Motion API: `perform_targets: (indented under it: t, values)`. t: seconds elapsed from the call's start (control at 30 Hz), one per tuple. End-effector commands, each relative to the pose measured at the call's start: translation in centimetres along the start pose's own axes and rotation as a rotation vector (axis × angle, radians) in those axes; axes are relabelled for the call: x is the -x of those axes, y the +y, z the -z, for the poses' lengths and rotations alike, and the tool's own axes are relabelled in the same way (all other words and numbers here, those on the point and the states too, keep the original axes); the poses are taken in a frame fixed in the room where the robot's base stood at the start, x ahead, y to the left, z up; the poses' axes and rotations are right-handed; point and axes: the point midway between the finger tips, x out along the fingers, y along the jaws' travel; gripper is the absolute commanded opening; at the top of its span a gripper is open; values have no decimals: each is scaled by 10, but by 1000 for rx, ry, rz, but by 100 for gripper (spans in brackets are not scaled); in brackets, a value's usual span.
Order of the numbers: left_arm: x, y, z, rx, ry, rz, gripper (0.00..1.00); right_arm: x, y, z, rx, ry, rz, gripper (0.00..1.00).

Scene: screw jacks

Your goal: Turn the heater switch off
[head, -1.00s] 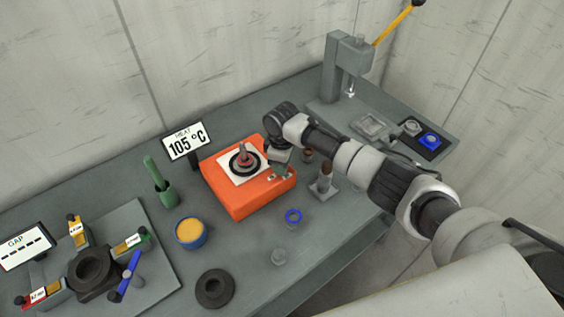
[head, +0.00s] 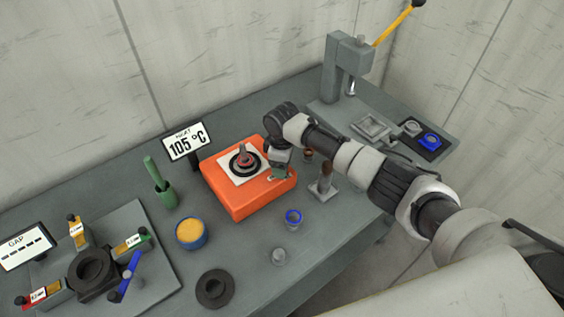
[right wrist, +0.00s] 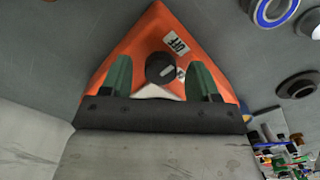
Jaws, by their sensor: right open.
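The orange heater (head: 245,203) stands mid-table with a ringed part on a white plate on its top. Its dark round switch knob (right wrist: 160,67) shows in the right wrist view, with an OFF label (right wrist: 177,43) beside it and a second, partly hidden label (right wrist: 181,74). A pale mark lies on the knob; I cannot tell its setting. My right gripper (head: 279,174) is low over the heater's right corner, hiding the knob in the head view. In the right wrist view its green fingers (right wrist: 160,78) are open, one on each side of the knob, apart from it. My left gripper is out of view.
The heat display (head: 186,143) reads 105 °C. A green holder (head: 163,190) and a blue cup (head: 190,235) stand left of the heater. A brown-topped post (head: 323,183) and a blue-rimmed jar (head: 293,219) stand close to the right arm. A press (head: 334,75) is behind.

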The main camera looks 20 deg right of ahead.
Motion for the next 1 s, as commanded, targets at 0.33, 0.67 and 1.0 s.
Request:
perform_targets:
  t: [0.33,0.67,1.0]
  values:
    - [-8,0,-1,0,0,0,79,30,1,0,1,2,-4,61]
    - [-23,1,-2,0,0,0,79,91,1,0,1,1,-3,61]
    - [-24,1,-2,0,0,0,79,108,0,0,0,0,0,61]
